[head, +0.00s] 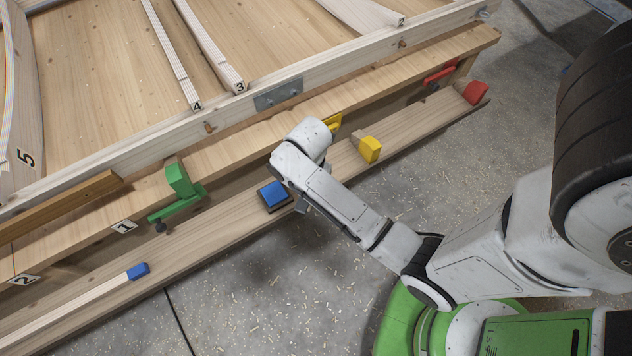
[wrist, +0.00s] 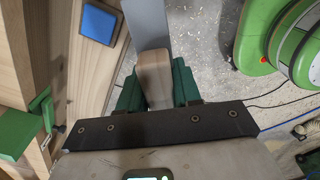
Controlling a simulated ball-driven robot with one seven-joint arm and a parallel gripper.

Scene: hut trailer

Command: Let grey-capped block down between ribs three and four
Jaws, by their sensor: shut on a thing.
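In the wrist view my gripper (wrist: 155,88) has its green fingers shut on the wooden part of the grey-capped block (wrist: 153,68). The long grey cap (wrist: 145,22) points away from my gripper, above the floor beside a plank. In the head view my arm hides the gripper; a small grey piece (head: 303,206) shows beneath it, and I cannot tell if it is the cap. Rib four (head: 173,58) and rib three (head: 211,48) lie in the wooden frame at the upper left of the head view, with a bare board strip (head: 183,28) between them.
The frame's front rail (head: 330,65) stands between my arm and the ribs. On the lower plank (head: 215,235) are a blue-topped block (head: 273,194), a yellow block (head: 370,150) and a blue-ended strip (head: 138,271). A green clamp (head: 180,185) sits on the beam.

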